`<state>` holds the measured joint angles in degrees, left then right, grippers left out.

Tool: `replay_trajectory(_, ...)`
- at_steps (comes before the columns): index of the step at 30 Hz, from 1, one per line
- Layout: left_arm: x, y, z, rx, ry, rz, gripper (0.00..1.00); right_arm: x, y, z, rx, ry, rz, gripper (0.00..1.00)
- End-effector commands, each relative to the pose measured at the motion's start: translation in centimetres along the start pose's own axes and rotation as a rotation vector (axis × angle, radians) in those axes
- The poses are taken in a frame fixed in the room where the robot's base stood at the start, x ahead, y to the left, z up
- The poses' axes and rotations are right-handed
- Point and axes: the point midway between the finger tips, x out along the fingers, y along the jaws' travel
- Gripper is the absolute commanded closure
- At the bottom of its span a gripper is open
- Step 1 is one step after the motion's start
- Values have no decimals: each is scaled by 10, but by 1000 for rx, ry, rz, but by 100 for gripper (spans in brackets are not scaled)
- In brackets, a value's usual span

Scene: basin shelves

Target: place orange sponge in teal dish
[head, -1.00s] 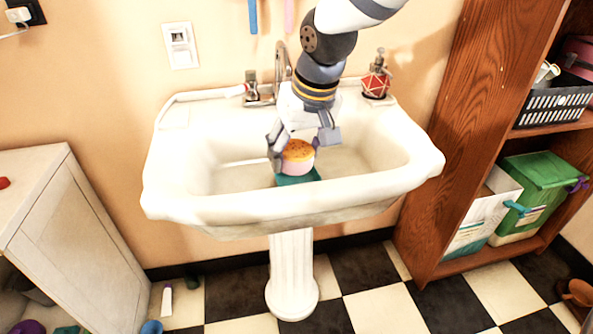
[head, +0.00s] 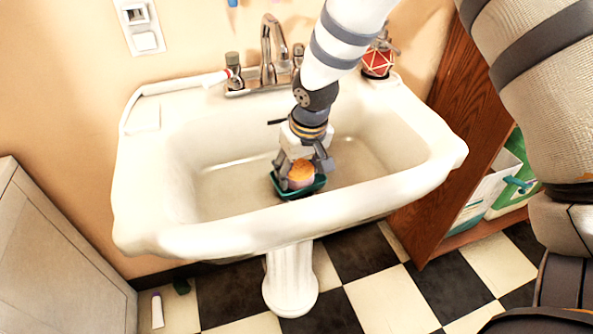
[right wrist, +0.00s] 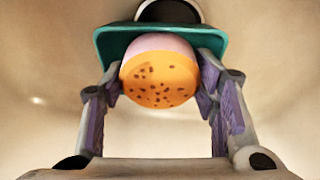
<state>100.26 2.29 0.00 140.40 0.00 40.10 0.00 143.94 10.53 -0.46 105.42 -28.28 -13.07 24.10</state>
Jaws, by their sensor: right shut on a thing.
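The orange sponge (head: 301,172), orange with dark specks on one side and pink on the other, is between the fingers of my right gripper (head: 301,180). The right gripper is shut on it. The teal dish (head: 287,193) lies in the basin right below the sponge. In the right wrist view the sponge (right wrist: 158,80) is gripped from both sides by the fingers, with the teal dish (right wrist: 108,48) close behind it. I cannot tell whether the sponge touches the dish floor. My left gripper is not in view.
The white sink (head: 140,205) surrounds the dish, its front rim close by. The faucet (head: 268,50) and a red soap dispenser (head: 378,62) stand at its back. A wooden shelf (head: 435,150) is at right, a white cabinet (head: 55,260) at left. The basin's left part is clear.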

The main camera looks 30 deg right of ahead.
Motion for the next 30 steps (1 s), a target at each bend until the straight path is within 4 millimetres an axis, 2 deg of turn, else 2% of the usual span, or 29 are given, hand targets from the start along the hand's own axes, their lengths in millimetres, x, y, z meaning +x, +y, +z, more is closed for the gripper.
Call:
replay_trajectory(1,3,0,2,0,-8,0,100,10,0,4,-2,-7,2,62)
replay_trajectory(3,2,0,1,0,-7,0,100,9,0,3,-2,-3,1,69)
replay_trajectory(5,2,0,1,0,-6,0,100,9,0,3,-2,-3,1,70)
replay_trajectory(6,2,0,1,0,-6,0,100,9,0,3,-1,-4,1,44)
replay_trajectory(7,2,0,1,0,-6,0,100,8,0,3,-1,-4,1,37)
replay_trajectory(16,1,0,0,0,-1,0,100,4,0,2,-1,0,0,37)
replay_trajectory(20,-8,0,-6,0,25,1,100,-23,0,-1,2,11,-2,37)
replay_trajectory(24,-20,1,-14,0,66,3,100,-66,0,-2,1,17,-3,37)
replay_trajectory(27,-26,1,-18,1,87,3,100,-90,0,-1,0,14,-2,37)
replay_trajectory(30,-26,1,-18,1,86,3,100,-104,0,0,0,7,-1,37)
